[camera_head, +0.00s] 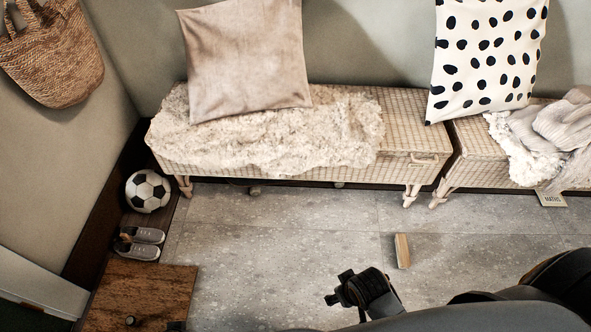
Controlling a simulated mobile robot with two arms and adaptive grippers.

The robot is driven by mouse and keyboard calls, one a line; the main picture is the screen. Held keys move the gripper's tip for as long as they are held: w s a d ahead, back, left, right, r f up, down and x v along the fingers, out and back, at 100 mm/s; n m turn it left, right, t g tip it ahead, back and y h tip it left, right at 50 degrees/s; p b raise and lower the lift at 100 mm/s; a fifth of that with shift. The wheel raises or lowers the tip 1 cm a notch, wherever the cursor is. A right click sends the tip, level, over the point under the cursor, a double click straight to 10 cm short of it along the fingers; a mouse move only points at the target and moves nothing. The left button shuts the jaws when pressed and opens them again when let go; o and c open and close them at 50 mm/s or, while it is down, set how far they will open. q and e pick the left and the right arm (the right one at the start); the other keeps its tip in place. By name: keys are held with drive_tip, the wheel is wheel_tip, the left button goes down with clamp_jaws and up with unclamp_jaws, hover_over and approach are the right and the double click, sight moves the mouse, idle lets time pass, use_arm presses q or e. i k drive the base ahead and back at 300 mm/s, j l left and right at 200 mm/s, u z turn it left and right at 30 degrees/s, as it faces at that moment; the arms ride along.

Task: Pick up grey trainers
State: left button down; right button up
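The grey trainers (139,243) are a pair with pale soles, side by side on the dark strip of floor at the left, by the wall. They lie below the football and above the brown wooden top in the picture. My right gripper (337,288) is black and sits at the bottom centre, well to the right of the trainers and apart from them. Its arm comes in from the lower right. It holds nothing that I can make out, and its finger opening is not clear. My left gripper is not in view.
A football (148,191) lies just behind the trainers. A brown wooden top (150,285) is in front of them. A wicker bench (400,135) stands along the back wall. A small wooden block (402,251) lies on the grey tiles. The tiled floor between is mostly clear.

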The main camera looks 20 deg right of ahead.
sight(146, 252)
drive_tip(key=u, duration=1.1)
